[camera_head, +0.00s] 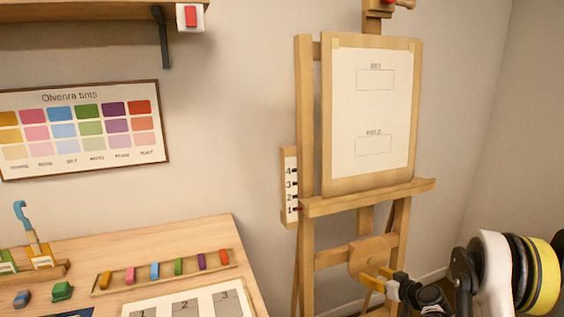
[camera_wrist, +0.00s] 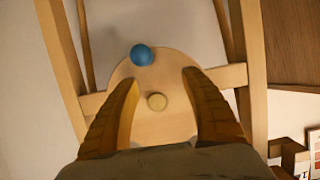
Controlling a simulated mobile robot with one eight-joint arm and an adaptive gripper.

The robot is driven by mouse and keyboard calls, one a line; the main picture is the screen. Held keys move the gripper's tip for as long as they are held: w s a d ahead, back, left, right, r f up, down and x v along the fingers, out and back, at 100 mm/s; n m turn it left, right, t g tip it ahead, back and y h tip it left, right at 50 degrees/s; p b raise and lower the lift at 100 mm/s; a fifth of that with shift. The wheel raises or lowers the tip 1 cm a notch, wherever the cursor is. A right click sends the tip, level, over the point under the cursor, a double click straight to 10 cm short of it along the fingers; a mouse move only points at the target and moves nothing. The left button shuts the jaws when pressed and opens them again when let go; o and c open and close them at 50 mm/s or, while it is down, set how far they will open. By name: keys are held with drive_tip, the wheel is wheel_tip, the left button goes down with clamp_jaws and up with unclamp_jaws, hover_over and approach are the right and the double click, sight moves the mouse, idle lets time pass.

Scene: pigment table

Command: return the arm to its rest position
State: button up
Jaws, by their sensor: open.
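My gripper (camera_head: 374,279) shows at the lower right in the head view, in front of the easel's lower part, with my arm reaching in from the right. In the wrist view its two yellow-brown fingers (camera_wrist: 160,80) are spread apart with nothing held between them. Beyond them is a round wooden disc (camera_wrist: 165,118) on the easel, with a pale centre knob (camera_wrist: 157,101) between the fingers and a blue ball knob (camera_wrist: 142,55) near its upper edge. I cannot tell how far the fingertips are from the disc. In the head view the disc (camera_head: 370,256) is partly hidden by my gripper.
The wooden easel (camera_head: 307,120) carries a board with a sheet (camera_head: 372,115). A table (camera_head: 190,237) at lower left holds a row of coloured blocks (camera_head: 160,270) and a numbered card. A shelf (camera_head: 90,12) with a red button (camera_head: 190,16) is at upper left.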

drive_tip(key=s+a+r+g+h, duration=0.1)
drive_tip(key=s+a+r, duration=0.35)
drive_tip(key=r, duration=0.25)
drive_tip(key=s+a+r+m+g, duration=0.1)
drive_tip(key=s+a+r, duration=0.2)
drive_tip(key=s+r, duration=0.35)
drive_tip(key=s+a+r+g+h, duration=0.1)
drive_tip(key=s+a+r+g, duration=0.1)
drive_tip(key=s+a+r, duration=0.4)
drive_tip(key=s+d+r+m+g+h, duration=0.1)
drive_tip(key=s+r+m+h, duration=0.1)
drive_tip(key=s, duration=2.2)
drive_tip(key=shift+r+m+h, duration=0.25)
drive_tip(key=shift+m+h, duration=0.15)
drive_tip(key=shift+w, duration=0.1)
